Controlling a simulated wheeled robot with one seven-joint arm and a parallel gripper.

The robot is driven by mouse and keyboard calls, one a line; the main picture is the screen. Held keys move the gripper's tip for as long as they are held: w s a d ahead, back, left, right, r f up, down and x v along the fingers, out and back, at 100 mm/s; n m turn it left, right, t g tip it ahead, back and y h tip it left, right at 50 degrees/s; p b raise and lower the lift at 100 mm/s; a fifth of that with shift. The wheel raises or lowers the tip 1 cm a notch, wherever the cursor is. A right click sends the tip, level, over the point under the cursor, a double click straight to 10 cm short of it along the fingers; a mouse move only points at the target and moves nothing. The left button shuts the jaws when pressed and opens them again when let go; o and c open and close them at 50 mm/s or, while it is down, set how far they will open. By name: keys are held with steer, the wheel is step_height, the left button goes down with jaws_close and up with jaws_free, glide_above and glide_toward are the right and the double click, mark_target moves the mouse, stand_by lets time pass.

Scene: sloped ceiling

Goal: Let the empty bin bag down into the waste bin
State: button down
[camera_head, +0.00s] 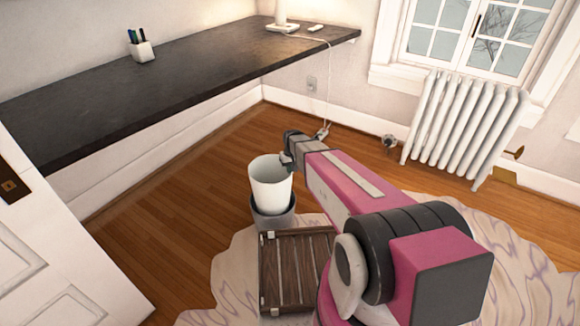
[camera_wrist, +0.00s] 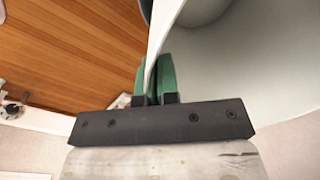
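The empty bin bag (camera_head: 270,187) is white, open at the top and stands out round like a cup. My gripper (camera_head: 288,160) is at the right side of its rim. In the wrist view the two green fingers (camera_wrist: 155,78) are shut on the bag's wall (camera_wrist: 245,65), one on each side of it. The grey waste bin (camera_head: 273,218) stands on the floor directly under the bag. The bag's lower end overlaps the bin's mouth in the head view. I cannot tell how deep it sits inside, as the bin's inside is hidden.
A dark slatted wooden crate (camera_head: 297,268) stands in front of the bin on a pale patterned rug (camera_head: 235,275). A long dark counter (camera_head: 150,90) runs along the left wall. A white radiator (camera_head: 462,122) is at right. Wooden floor (camera_head: 190,180) left of the bin is clear.

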step_height(320, 180, down, 8)
stand_by(1.0)
steer(key=shift+r, duration=0.1)
steer(key=c, duration=1.3)
jaws_free()
steer(key=r, duration=1)
steer(key=shift+w+d+r, duration=0.1)
steer(key=shift+d+r, duration=0.25)
steer(key=shift+r, duration=0.05)
steer(key=s+d+r+m, duration=0.1)
steer(key=s+d+r, duration=0.2)
steer(key=s, duration=0.4)
steer(key=s+d+r, duration=0.3)
steer(key=s+r, duration=0.2)
steer(key=s, duration=0.2)
steer(key=s+d+r+m, duration=0.1)
steer(key=s+d+r, duration=0.2)
steer(key=s, duration=0.3)
steer(key=shift+s+d+r+m+h, duration=0.15)
steer(key=shift+s+r+m+h, duration=0.15)
steer(key=shift+s+r+h, duration=0.15)
